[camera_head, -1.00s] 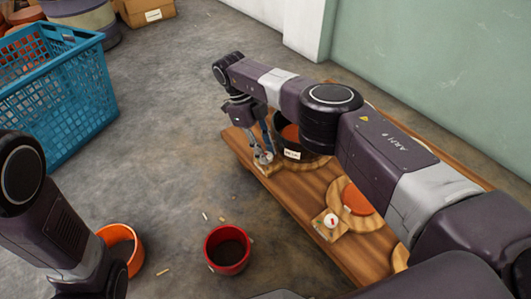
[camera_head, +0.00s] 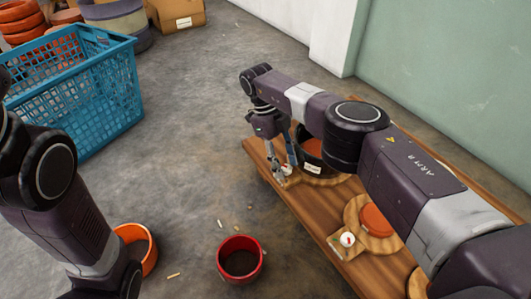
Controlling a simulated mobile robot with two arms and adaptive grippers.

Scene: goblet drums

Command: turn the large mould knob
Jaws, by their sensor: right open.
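A black round mould (camera_head: 312,152) with a white label sits on the wooden bench (camera_head: 308,208), partly hidden behind my right arm. A small pale knob (camera_head: 288,169) is at the bench's left edge, beside that mould. My right gripper (camera_head: 286,173) points down at this knob, its open fingers around or just beside it. The fingers partly cover the knob, so contact is unclear. A second white knob (camera_head: 347,239) with a red mark sits nearer on the bench, beside a mould with an orange disc (camera_head: 376,220). My left gripper is out of view; only its arm shows.
A blue crate (camera_head: 80,95) is at the left. A cardboard box (camera_head: 177,14) is at the back. Open floor lies left of the bench.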

